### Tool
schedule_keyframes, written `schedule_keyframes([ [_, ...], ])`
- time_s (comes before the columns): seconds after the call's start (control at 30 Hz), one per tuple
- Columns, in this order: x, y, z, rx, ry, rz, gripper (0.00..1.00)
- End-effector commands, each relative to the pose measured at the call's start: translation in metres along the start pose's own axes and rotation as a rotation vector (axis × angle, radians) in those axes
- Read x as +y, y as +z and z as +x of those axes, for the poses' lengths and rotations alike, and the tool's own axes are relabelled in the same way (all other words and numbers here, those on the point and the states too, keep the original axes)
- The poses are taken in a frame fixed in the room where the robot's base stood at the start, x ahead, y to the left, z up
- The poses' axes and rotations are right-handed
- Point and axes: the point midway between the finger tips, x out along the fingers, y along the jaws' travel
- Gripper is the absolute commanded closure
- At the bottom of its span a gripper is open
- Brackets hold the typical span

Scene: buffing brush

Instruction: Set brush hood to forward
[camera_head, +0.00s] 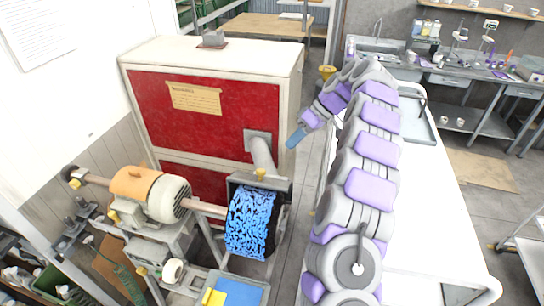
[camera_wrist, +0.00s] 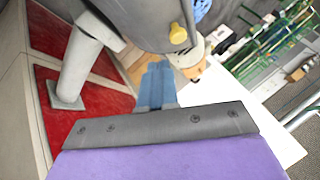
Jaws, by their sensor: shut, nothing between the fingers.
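The brush hood (camera_head: 283,187) is a grey cover at the top and right of the blue buffing brush (camera_head: 250,222). A yellow knob (camera_head: 261,173) stands on top of it. In the wrist view the hood (camera_wrist: 140,22) fills the upper middle, with its yellow knob (camera_wrist: 178,34) near the fingertips. My gripper (camera_head: 296,137) is up and to the right of the hood in the head view, apart from it. In the wrist view its blue fingers (camera_wrist: 157,78) are shut together and empty, pointing towards the space beneath the hood's image.
A red and white cabinet (camera_head: 221,120) stands behind the hood, joined by a grey pipe (camera_head: 263,153). The orange motor (camera_head: 145,187) is left of the brush. A white table (camera_head: 420,215) is on the right. Blue and yellow blocks (camera_head: 236,293) lie in front.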

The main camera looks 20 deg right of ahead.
Motion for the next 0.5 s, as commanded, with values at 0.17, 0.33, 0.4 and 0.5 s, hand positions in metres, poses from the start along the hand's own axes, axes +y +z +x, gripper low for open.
schedule_keyframes([
  [0.17,0.018,0.000,-0.009,0.010,0.023,-0.033,1.00],
  [0.33,0.021,-0.001,-0.008,0.008,0.035,-0.051,1.00],
  [0.4,0.022,-0.001,-0.008,0.008,0.036,-0.054,1.00],
  [0.5,0.024,0.001,-0.009,0.010,0.036,-0.054,1.00],
])
